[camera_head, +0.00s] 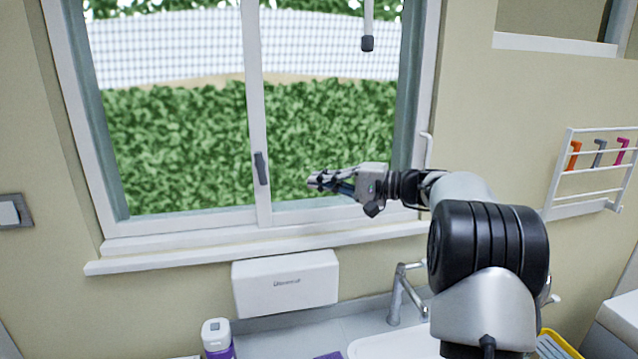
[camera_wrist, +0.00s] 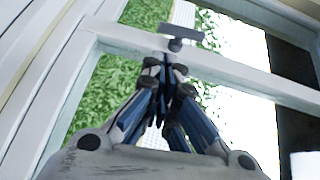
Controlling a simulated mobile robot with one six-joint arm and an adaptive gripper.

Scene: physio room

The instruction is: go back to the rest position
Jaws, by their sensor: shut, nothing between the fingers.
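My gripper (camera_head: 318,181) is raised in front of the window in the head view, pointing left, with my arm reaching in from the lower right. In the wrist view my gripper (camera_wrist: 164,75) has its fingers together with nothing between them. The window (camera_head: 259,110) fills the space behind it, and its dark handle (camera_head: 261,168) is left of the fingertips. The handle also shows beyond the fingertips in the wrist view (camera_wrist: 181,33). I cannot tell the exact gap between them.
Below are a white dispenser box (camera_head: 286,284), a faucet (camera_head: 398,295), a sink (camera_head: 392,346) and a white-and-purple bottle (camera_head: 217,338). A wall rack (camera_head: 590,169) hangs at right. A yellow tray (camera_head: 556,346) lies at lower right. A dark-tipped rod (camera_head: 367,43) hangs above.

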